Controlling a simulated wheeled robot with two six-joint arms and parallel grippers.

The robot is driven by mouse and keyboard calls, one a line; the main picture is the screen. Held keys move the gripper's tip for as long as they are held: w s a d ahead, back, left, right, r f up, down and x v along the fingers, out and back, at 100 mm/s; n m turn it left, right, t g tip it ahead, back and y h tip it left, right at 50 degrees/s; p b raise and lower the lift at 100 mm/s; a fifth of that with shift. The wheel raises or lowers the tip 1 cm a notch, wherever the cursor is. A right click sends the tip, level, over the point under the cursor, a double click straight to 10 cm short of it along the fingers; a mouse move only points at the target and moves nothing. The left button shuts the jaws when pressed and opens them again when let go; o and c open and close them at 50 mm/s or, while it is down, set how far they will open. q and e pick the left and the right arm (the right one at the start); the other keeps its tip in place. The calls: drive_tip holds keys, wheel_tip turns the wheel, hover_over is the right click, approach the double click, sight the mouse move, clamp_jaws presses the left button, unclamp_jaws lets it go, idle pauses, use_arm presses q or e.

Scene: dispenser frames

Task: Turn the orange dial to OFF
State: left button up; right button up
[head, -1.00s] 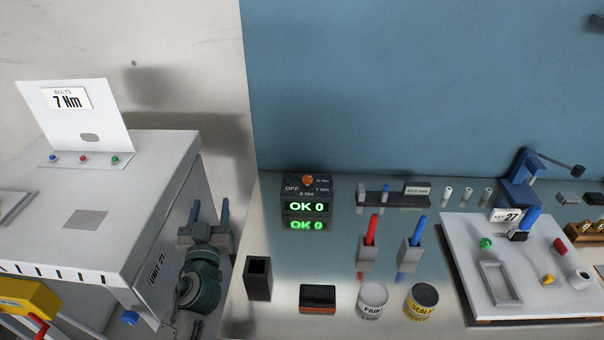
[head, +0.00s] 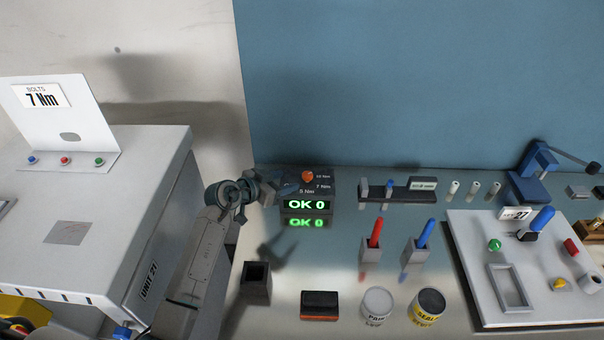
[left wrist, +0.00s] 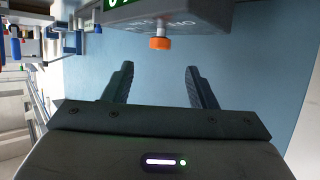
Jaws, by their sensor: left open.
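The orange dial (head: 307,176) is on top of a small dark box (head: 322,188) whose green display reads "OK 0". Nm marks show beside and below the dial; the OFF mark is hidden behind my left gripper. I cannot tell which mark the dial points to. My left gripper (head: 274,184) is just left of the box. In the left wrist view the orange dial (left wrist: 160,43) is ahead of the open fingers (left wrist: 158,72), roughly centred between them and apart from both. My right gripper is not in view.
A grey cabinet (head: 130,190) stands at the left. A rack (head: 398,190) is right of the dial box. Red (head: 375,233) and blue (head: 424,233) handled tools stand in holders in front. A black cup (head: 256,282) and two cans are nearer. A white tray (head: 465,270) is at the right.

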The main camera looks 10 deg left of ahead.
sight(305, 175)
use_arm(q)
drive_tip(key=p+x, duration=0.1)
drive_tip(key=x, duration=0.6)
drive_tip(key=shift+w, duration=0.1)
drive_tip(key=shift+w+d+f, duration=0.15)
drive_tip(key=shift+w+d, duration=0.15)
drive_tip(key=shift+w, duration=0.05)
drive_tip(key=shift+c, duration=0.9)
drive_tip(key=c, duration=0.8)
drive_tip(key=shift+a, duration=0.1)
